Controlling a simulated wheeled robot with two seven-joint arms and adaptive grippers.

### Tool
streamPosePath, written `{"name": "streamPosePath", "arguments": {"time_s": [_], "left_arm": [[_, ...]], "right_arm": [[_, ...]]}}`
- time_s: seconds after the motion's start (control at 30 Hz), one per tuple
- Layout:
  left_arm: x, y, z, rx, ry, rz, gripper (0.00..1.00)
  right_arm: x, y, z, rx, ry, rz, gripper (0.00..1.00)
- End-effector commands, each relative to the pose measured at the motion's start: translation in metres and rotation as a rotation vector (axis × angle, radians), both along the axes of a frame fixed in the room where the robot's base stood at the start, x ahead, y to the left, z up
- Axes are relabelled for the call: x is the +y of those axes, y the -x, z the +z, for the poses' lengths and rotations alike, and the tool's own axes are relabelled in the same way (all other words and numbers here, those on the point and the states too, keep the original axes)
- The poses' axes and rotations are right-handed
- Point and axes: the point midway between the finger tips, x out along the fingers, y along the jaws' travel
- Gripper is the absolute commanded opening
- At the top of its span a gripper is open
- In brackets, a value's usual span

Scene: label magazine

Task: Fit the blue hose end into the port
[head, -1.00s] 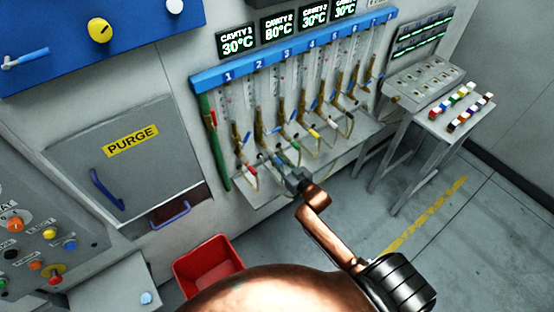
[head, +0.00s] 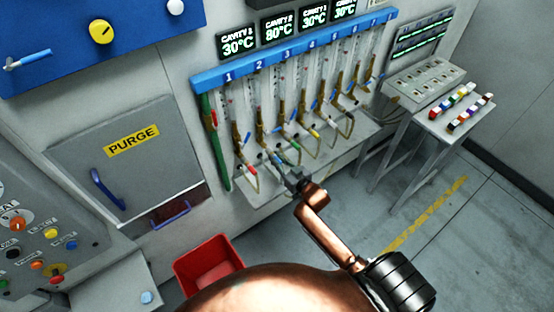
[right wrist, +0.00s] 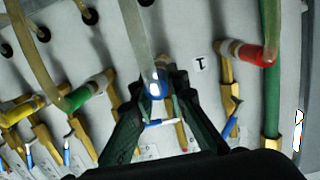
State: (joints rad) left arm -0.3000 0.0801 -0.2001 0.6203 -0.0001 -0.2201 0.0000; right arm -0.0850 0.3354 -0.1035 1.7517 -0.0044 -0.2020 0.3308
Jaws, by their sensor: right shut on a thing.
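My right gripper (head: 290,176) is in front of the lower part of the hose rack. In the right wrist view, the gripper (right wrist: 155,88) is shut on the blue hose end (right wrist: 158,76), a blue collar on a pale translucent hose. The hose runs up out of the picture from between the fingertips. A brass fitting with a red tip (right wrist: 181,136) shows behind and between the fingers. The fingers hide much of the area there, so I cannot tell which port faces the blue end or whether they touch. My left gripper is not in view.
Neighbouring hoses with red (right wrist: 245,53), green (right wrist: 80,98) and yellow (right wrist: 14,113) collars sit close on both sides. The blue numbered rail (head: 290,50) runs above. A red bin (head: 208,264) stands below left, and a side table (head: 450,115) at right.

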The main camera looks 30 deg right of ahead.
Motion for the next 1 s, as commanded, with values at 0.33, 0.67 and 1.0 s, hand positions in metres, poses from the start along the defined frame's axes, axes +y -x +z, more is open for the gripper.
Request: {"name": "streamPosePath", "arguments": {"time_s": [0.33, 0.67, 1.0], "left_arm": [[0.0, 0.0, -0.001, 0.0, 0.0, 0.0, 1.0], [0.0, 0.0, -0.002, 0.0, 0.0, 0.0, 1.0], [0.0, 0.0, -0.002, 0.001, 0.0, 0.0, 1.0]], "right_arm": [[0.001, -0.009, 0.0, -0.001, 0.0, 0.0, 0.0], [0.001, -0.017, 0.001, -0.001, 0.0, 0.0, 0.0], [0.002, -0.018, 0.0, -0.001, 0.0, 0.0, 0.3]]}}
